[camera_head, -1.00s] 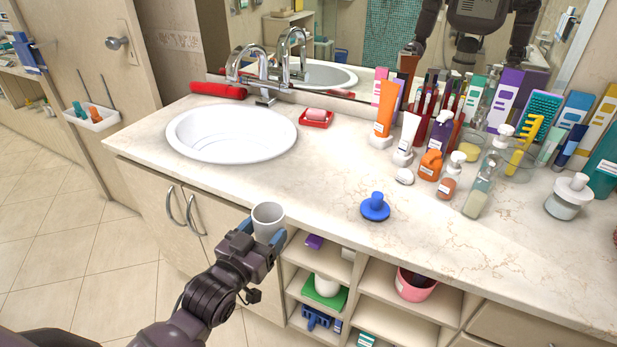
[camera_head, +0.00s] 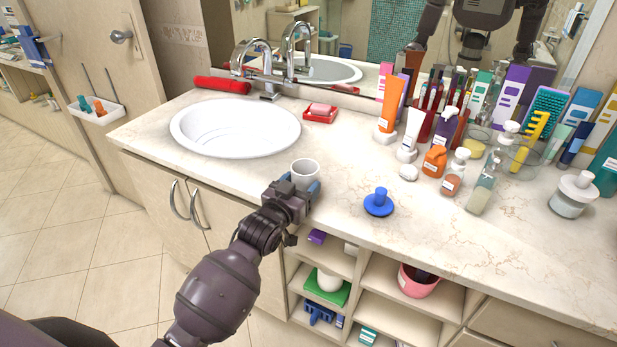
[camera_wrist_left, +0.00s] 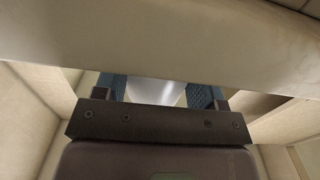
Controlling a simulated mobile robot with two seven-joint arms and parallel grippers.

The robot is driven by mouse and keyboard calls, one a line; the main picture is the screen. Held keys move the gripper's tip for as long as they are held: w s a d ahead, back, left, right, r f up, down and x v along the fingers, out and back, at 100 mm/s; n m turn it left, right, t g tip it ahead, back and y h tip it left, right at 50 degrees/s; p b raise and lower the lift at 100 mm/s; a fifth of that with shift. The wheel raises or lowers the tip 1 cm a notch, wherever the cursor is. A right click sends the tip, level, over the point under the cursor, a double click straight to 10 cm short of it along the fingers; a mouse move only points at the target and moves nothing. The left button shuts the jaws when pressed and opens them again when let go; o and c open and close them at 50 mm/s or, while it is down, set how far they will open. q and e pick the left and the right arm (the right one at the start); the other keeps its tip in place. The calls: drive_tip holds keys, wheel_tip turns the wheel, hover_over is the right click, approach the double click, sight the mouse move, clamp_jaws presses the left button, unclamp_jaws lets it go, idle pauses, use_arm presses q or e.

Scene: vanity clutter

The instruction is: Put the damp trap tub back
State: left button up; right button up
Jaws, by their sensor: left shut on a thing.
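A white tub (camera_head: 305,172), open at the top and looking empty, is held upright between the blue-padded fingers of my left gripper (camera_head: 298,190). I take it to be the damp trap tub; no label shows. The gripper is shut on it at the counter's front edge, left of the blue stopper-like object (camera_head: 378,203). Whether the tub touches the counter cannot be told. In the left wrist view, part of the white tub (camera_wrist_left: 155,92) shows between the fingers, behind a pale band that hides much of it. My right gripper is not directly in view.
The counter (camera_head: 245,180) has a sink (camera_head: 235,128) at left and crowded bottles and tubes at right. Open shelves below hold a pink pot (camera_head: 418,282) and a white item (camera_head: 328,281) on a green box (camera_head: 325,296).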

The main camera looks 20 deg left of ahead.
use_arm(q)
drive_tip(key=w, duration=0.3)
drive_tip(key=shift+w+d, duration=0.2)
drive_tip(key=shift+w, duration=0.3)
drive_tip(key=shift+f, duration=0.1)
use_arm(e)
drive_tip(key=shift+s+d+f, duration=0.1)
drive_tip(key=shift+s+f, duration=0.45)
drive_tip(key=shift+s, duration=0.05)
use_arm(q)
drive_tip(key=shift+f, duration=0.1)
drive_tip(key=o, duration=0.8)
drive_tip(key=shift+c, duration=0.2)
drive_tip(key=o, duration=0.3)
drive_tip(key=shift+o, duration=0.2)
use_arm(e)
drive_tip(key=shift+w+r, duration=0.45)
drive_tip(key=shift+w, duration=0.15)
